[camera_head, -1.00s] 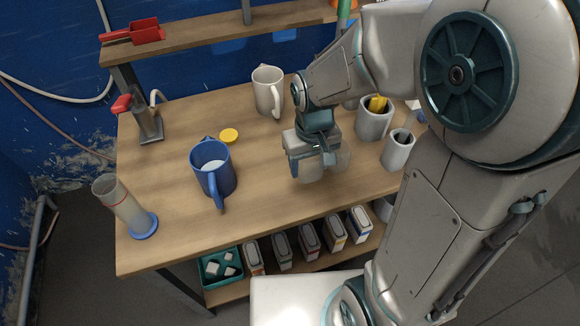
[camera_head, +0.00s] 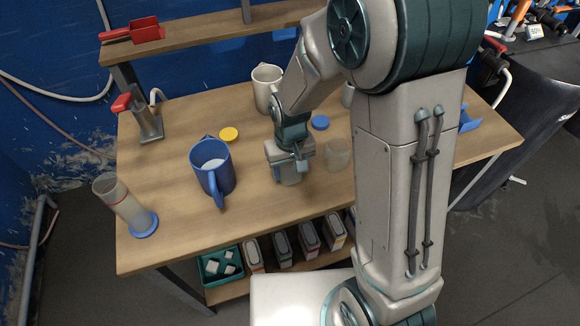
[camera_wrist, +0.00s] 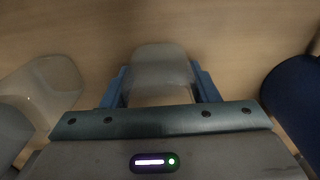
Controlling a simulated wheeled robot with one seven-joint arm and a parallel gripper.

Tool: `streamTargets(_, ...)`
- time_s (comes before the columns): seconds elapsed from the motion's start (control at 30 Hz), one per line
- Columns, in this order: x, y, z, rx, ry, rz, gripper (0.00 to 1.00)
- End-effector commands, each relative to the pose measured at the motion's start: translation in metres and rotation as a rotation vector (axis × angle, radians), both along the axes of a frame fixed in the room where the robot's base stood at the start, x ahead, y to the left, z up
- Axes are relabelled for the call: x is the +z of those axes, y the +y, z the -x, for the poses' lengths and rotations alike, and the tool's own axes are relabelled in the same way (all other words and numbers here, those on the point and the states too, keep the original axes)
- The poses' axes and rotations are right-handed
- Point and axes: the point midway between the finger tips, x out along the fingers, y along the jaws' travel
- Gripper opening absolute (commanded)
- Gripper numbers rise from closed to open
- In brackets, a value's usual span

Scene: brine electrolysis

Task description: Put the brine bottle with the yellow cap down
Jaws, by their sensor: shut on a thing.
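My gripper (camera_head: 289,172) is over the middle of the table, to the right of the blue jug. It is shut on a pale grey, translucent bottle (camera_head: 290,178), low over the tabletop. In the wrist view the bottle (camera_wrist: 160,62) lies between the blue fingers (camera_wrist: 160,88). I cannot tell whether its base touches the wood. A yellow cap (camera_head: 229,135) lies by itself on the table behind the blue jug; no cap shows on the held bottle, whose top is mostly hidden by my gripper.
The blue jug (camera_head: 211,168) stands left of my gripper. A similar translucent bottle (camera_head: 338,154) stands close on the right, with a blue cap (camera_head: 320,122) behind. A white jug (camera_head: 266,88) is behind; a measuring cylinder (camera_head: 124,205) is far left. The front of the table is clear.

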Motion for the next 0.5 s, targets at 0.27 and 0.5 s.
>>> streamTargets(0.27, -0.0032, 0.0001, 0.0001, 0.000, 0.000, 0.000, 0.71)
streamTargets(0.5, -0.0031, 0.0000, 0.0001, 0.000, 0.000, 0.000, 0.76)
